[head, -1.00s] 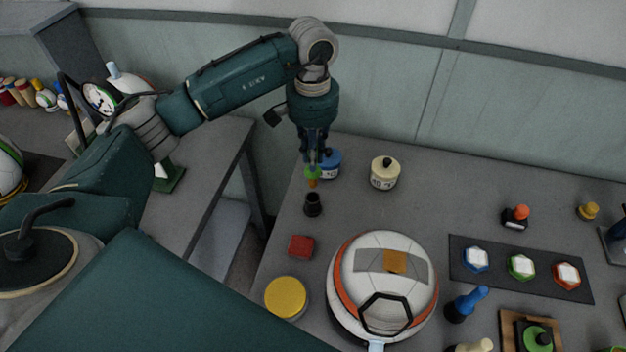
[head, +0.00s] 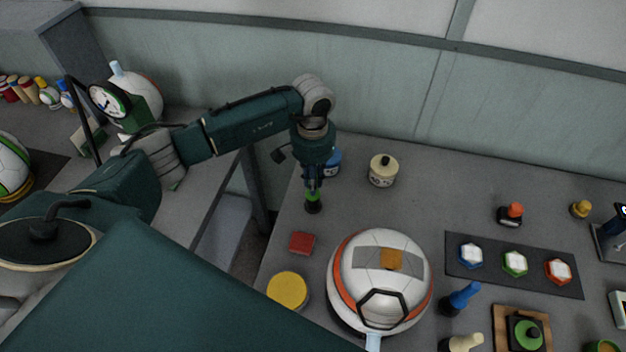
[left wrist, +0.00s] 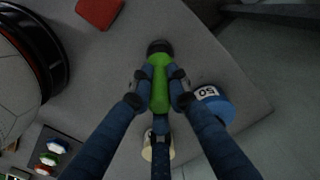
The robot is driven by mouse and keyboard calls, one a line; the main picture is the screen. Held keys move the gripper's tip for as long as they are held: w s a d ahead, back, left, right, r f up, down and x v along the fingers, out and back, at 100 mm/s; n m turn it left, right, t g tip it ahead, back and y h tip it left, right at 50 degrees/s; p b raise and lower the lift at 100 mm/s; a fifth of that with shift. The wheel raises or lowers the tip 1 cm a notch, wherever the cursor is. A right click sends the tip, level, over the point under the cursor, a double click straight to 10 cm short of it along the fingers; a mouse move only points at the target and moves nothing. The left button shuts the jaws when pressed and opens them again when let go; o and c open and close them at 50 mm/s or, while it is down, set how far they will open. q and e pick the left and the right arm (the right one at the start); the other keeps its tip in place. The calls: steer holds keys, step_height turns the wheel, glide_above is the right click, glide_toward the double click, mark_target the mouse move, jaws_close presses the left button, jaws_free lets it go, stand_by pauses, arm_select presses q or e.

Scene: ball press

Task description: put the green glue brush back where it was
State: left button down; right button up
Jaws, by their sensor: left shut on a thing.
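The green glue brush (left wrist: 160,84) is between the fingers of my left gripper (head: 313,186), which is shut on it. In the head view, the brush (head: 313,194) is upright with its lower end at the small black holder (head: 313,207). In the left wrist view, the dark holder (left wrist: 159,46) shows at the far end of the brush. The bristles are hidden, and I cannot tell how deep they sit in the holder. My right gripper is not in view.
A blue pot (head: 332,163) stands close behind the gripper, with a cream pot (head: 383,171) to its right. A red block (head: 302,243), a yellow disc (head: 288,290) and a white-and-orange ball in a press (head: 379,278) are nearer. A blue brush (head: 461,298) stands at the right.

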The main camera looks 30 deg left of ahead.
arm_select(q)
steer(key=c, duration=1.7)
jaws_free()
steer(key=shift+o, duration=0.2)
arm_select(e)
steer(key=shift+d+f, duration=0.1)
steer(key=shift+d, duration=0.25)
arm_select(q)
steer(key=shift+r, duration=0.1)
steer(key=shift+w+r, duration=0.1)
steer(key=shift+r, duration=0.2)
step_height(320, 180, up, 10)
steer(key=b, duration=0.3)
steer(key=shift+r, duration=0.65)
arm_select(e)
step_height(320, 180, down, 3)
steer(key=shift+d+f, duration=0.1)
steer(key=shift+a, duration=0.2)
arm_select(q)
steer(key=shift+f, duration=0.1)
